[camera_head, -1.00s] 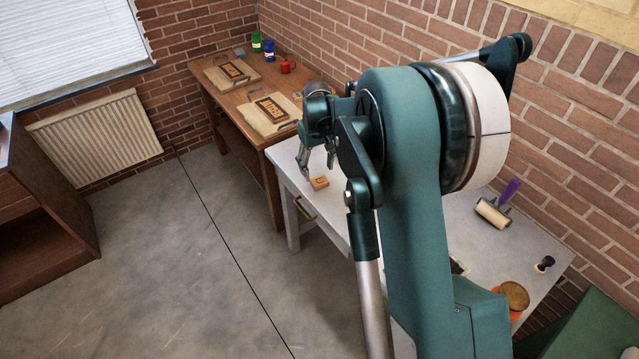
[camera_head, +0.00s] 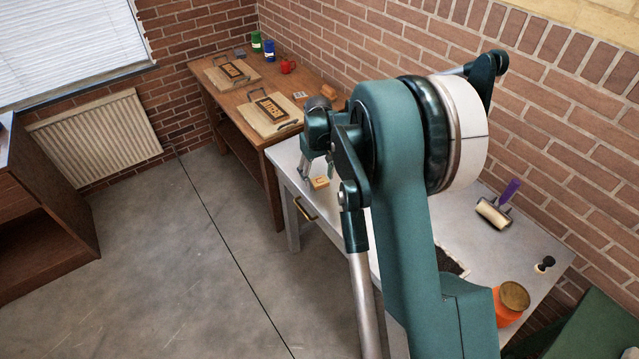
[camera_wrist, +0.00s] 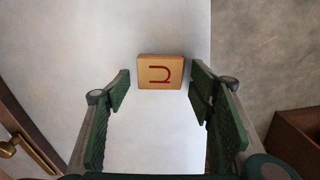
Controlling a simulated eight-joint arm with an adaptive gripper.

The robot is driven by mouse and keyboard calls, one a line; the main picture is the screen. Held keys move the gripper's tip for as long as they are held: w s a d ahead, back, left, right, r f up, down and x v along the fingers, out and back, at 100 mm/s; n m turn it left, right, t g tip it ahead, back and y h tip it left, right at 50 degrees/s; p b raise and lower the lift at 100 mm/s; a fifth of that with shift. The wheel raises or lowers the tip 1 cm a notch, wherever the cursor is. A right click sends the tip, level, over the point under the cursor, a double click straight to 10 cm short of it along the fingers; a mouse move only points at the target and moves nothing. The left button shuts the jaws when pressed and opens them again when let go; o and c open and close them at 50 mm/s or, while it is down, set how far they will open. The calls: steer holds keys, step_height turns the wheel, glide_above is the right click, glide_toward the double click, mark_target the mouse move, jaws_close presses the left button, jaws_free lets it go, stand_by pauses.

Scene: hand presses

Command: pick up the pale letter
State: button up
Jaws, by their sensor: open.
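A pale wooden letter block (camera_head: 319,183) lies on the light grey table (camera_head: 470,255) near its front left edge. In the wrist view the pale letter (camera_wrist: 160,71) shows a dark red, U-like mark, turned on its side, on its upper face. My gripper (camera_wrist: 159,82) is open, its two green-padded fingers apart, with the block ahead between the fingertip lines. The right fingertip looks close to the block's right side; I cannot tell whether it touches. In the head view my gripper (camera_head: 305,168) is just left of and behind the block, partly hidden by my arm.
A wooden table (camera_head: 225,98) behind holds two boards with framed type, a red mug (camera_head: 288,66) and green and blue cans. A roller (camera_head: 493,213), a stamp (camera_head: 544,264) and an orange jar (camera_head: 510,300) stand on the right of the grey table.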

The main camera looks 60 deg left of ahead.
mark_target(318, 179)
steer(key=shift+c, duration=0.4)
steer(key=c, duration=0.9)
steer(key=shift+r, duration=0.1)
steer(key=shift+r, duration=4.9)
